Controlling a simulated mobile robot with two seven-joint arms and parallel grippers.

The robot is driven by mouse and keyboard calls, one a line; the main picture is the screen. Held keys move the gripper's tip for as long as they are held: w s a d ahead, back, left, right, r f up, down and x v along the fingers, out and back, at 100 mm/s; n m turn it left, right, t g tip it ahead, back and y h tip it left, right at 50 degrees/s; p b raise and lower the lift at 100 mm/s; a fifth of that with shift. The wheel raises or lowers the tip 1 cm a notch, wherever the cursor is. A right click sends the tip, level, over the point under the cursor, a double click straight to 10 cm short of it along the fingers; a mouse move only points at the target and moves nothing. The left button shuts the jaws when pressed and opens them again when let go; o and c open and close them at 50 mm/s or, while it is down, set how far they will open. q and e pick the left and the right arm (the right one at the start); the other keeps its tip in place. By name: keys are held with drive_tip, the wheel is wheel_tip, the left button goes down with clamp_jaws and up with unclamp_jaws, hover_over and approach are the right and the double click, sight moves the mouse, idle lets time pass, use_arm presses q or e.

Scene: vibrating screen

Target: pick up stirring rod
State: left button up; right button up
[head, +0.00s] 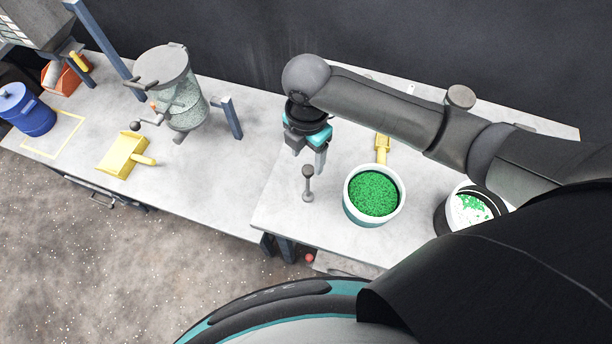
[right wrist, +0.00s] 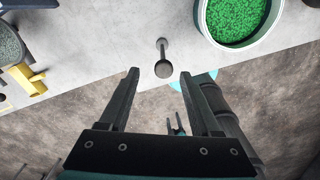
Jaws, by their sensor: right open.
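The stirring rod (head: 308,183) stands upright on the grey table, with a thin shaft, a round dark knob on top and a small foot. In the right wrist view the rod (right wrist: 163,67) shows just beyond and between the fingertips. My right gripper (head: 307,158) is open and empty, pointing down just above the rod's knob. Its two fingers also show spread apart in the right wrist view (right wrist: 160,75). My left gripper is not seen in the head view; a small pronged dark shape low in the right wrist view may be it.
A bowl of green granules (head: 374,194) stands right of the rod, with a yellow scoop (head: 382,148) behind it. A second container (head: 470,208) is partly hidden by my arm. The left table holds a yellow dustpan (head: 120,155), a glass-sided vessel (head: 182,105) and a blue drum (head: 30,112).

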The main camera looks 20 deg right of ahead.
sight(307, 168)
wheel_tip(307, 168, down, 6)
drive_tip(key=shift+s+r+b, duration=0.15)
drive_tip(key=shift+b, duration=0.2)
drive_tip(key=shift+f, duration=1.35)
drive_tip(key=f, duration=0.2)
drive_tip(key=shift+s+f, duration=0.25)
drive_tip(key=shift+f, duration=0.1)
drive_tip(key=shift+f+b, duration=0.35)
drive_tip(key=shift+f, duration=0.35)
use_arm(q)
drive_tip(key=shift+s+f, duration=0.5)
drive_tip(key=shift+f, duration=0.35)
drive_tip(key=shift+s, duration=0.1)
use_arm(e)
clamp_jaws()
